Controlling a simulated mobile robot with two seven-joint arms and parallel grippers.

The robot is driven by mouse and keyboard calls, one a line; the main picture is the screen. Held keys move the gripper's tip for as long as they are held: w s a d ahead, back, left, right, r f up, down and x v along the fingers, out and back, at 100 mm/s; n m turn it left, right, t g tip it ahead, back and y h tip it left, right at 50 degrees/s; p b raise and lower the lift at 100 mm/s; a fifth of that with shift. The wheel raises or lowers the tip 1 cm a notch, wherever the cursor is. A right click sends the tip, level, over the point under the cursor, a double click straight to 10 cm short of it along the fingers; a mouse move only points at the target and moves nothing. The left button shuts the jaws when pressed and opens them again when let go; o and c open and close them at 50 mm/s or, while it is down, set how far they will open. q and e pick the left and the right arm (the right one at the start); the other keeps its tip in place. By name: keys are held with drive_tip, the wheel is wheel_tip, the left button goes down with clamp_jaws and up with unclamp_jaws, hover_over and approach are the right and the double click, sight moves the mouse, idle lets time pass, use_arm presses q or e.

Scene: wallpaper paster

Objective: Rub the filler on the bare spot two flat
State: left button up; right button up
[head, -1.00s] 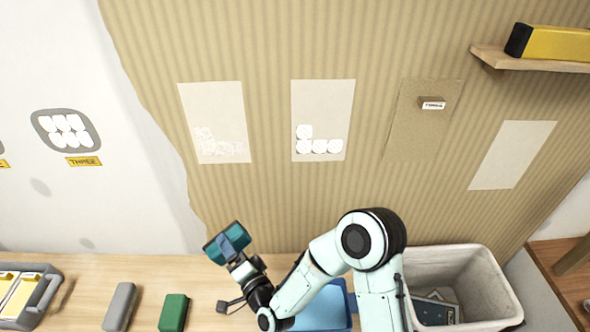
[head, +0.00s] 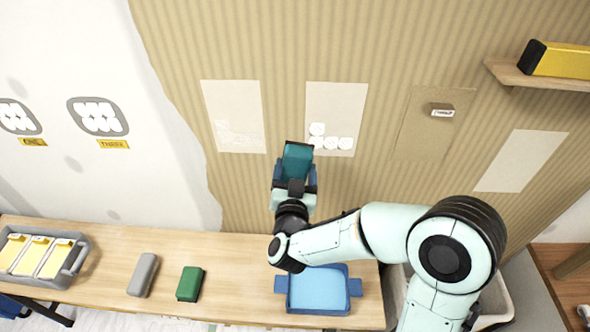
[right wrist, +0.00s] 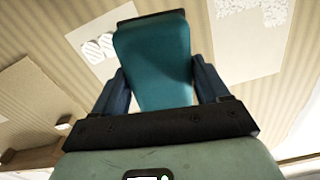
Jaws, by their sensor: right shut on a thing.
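My right gripper (head: 294,178) is shut on a teal block (head: 297,160) and holds it upright before the wall, between the first two pale patches. The block fills the middle of the right wrist view (right wrist: 153,65), between the blue fingers. The first patch (head: 232,105) carries faint, speckled filler low down. I see no number on either patch. My left gripper is not in view.
A shelf (head: 530,76) juts out upper right. The table below holds a blue tray (head: 319,290), a green block (head: 190,284), a grey block (head: 143,275) and a grey caddy (head: 75,262).

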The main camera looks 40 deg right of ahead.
drive_tip(key=shift+w, duration=0.1)
drive_tip(key=x, duration=0.6)
drive_tip(key=shift+d, duration=0.2)
drive_tip(key=shift+x, duration=1.35)
idle(2.0)
drive_tip(key=shift+a, duration=0.15)
idle(0.9)
idle(0.6)
drive_tip(key=shift+s+d, duration=1.05)
drive_tip(key=shift+d, duration=0.25)
drive_tip(key=shift+s+d, duration=1.1)
drive_tip(key=shift+d, duration=0.2)
drive_tip(key=shift+s+d, duration=1.2)
drive_tip(key=shift+d, duration=0.2)
